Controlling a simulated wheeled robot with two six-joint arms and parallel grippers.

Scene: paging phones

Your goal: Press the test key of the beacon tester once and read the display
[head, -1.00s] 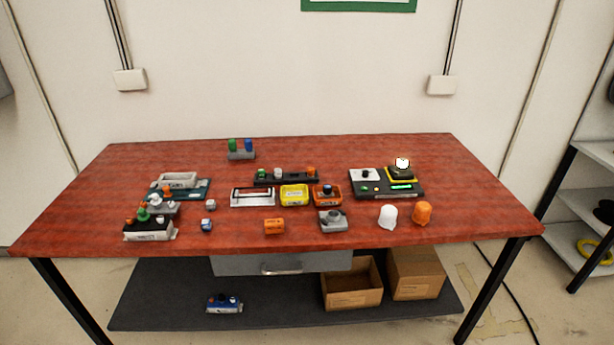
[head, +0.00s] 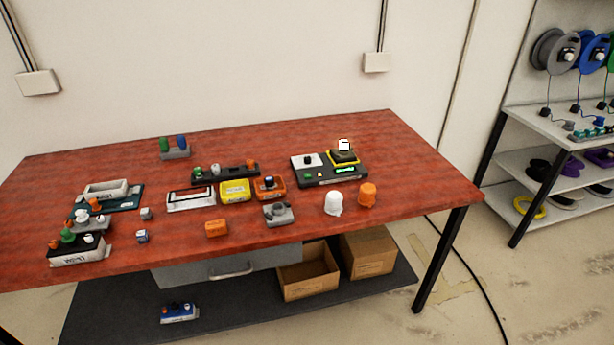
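The beacon tester (head: 329,177) is a dark flat box at the right part of the red table. It has a white plate (head: 306,160) with a black knob at its left. A yellow-edged socket (head: 343,158) at its right carries a bright white lamp (head: 344,145). A small green button (head: 307,176) is on the front strip. The display (head: 344,169) beside it glows green; its text is too small to read. Neither of my grippers is in view.
A white dome (head: 333,203) and an orange dome (head: 367,194) stand in front of the tester. A yellow bin (head: 234,190), an orange bin (head: 270,188) and a grey fixture (head: 278,214) are to its left. Shelves (head: 545,150) with reels stand at the right. Cardboard boxes (head: 367,254) sit below.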

